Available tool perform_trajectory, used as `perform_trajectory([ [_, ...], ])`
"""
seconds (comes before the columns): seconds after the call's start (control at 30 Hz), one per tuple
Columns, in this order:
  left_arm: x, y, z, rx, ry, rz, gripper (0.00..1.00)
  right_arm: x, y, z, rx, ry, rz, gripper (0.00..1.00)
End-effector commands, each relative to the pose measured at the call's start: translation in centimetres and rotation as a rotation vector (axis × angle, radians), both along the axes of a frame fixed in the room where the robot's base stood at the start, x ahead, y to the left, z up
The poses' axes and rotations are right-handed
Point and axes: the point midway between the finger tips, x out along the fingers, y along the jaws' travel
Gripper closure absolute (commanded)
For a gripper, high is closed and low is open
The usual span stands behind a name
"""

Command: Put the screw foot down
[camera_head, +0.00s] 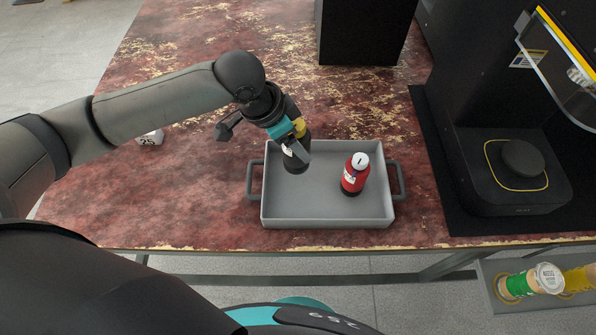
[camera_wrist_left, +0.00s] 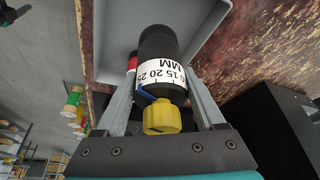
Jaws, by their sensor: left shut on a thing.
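The screw foot is a black cylinder with a white millimetre scale band and a yellow knob. My left gripper (camera_head: 297,151) is shut on the screw foot (camera_head: 296,164), its fingers on either side. In the left wrist view the screw foot (camera_wrist_left: 160,50) sits between the fingers with its yellow knob toward the palm. In the head view its black end points down over the back left part of the grey tray (camera_head: 330,222). Whether it touches the tray floor I cannot tell. My right gripper is not in view.
A red bottle-like piece (camera_head: 355,175) with a white top stands in the tray's right half. A small white block (camera_head: 150,138) lies on the worn red table (camera_head: 190,190) at left. A black machine (camera_head: 505,185) stands at right, a black box (camera_head: 365,35) behind. The tray's front left is clear.

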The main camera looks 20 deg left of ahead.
Motion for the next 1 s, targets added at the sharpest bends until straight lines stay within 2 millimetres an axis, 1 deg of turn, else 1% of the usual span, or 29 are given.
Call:
perform_trajectory([
  [0.03, -0.1, 0.0, -1.8, 0.000, 0.003, 0.001, 0.93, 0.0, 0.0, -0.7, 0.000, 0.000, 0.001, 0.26],
  [0.1, -0.1, 0.0, -3.5, 0.000, 0.003, 0.001, 0.93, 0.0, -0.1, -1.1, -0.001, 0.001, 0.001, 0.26],
  [0.23, 0.0, 0.0, -5.8, -0.001, 0.001, 0.000, 0.93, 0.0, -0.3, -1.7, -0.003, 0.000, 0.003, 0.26],
  [0.47, 0.0, 0.0, -7.3, -0.001, 0.000, 0.001, 0.93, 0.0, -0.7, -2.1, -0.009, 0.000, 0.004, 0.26],
  [0.7, 0.0, 0.0, -10.8, 0.000, 0.000, 0.001, 0.93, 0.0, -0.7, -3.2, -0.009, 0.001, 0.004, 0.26],
  [0.77, 0.0, 0.0, -11.1, -0.001, -0.002, 0.000, 0.93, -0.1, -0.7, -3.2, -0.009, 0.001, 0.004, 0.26],
  [1.0, 0.0, 0.0, -11.0, -0.001, -0.002, 0.000, 0.93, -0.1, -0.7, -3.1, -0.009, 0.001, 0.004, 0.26],
])
